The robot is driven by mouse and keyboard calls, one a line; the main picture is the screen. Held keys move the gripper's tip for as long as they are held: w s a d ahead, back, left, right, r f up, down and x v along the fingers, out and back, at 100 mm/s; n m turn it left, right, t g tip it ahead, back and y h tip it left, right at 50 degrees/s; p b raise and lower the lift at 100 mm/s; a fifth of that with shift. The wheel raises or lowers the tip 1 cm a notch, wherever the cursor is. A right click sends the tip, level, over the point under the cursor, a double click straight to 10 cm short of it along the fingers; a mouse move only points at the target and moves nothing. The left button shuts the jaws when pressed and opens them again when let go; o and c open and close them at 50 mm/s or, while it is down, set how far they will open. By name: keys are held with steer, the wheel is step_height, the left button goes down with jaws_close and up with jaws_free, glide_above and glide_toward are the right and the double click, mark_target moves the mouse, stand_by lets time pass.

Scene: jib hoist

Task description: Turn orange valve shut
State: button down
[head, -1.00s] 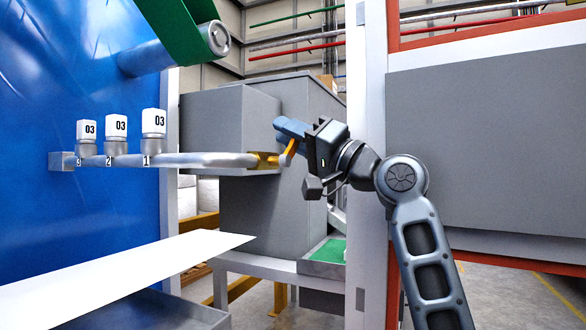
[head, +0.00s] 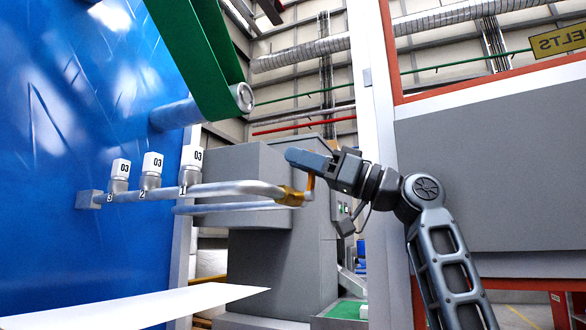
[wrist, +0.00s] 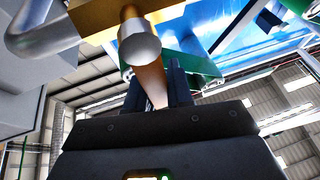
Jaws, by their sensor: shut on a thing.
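The orange valve has a brass body (head: 289,195) at the right end of a grey pipe (head: 235,188). Its orange lever (head: 310,183) stands roughly upright from that end. My gripper (head: 303,160) is at the lever's upper part with its jaws closed on it. In the wrist view the lever (wrist: 151,82) runs between the two dark fingers (wrist: 158,88), below a round grey pivot end (wrist: 139,48) and the brass body (wrist: 100,18). The fingers partly hide the lever's tip in the head view.
Several white-capped fittings marked 03 (head: 152,163) stand along the pipe to the left. A blue wall (head: 70,200) is behind them. Grey cabinets (head: 270,255) stand behind the valve, and a white post (head: 370,130) is to the right.

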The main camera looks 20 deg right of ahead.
steer(key=shift+s+a+f+n, duration=0.1)
steer(key=shift+f+n, duration=0.05)
steer(key=shift+n, duration=0.15)
steer(key=c, duration=1.1)
jaws_free()
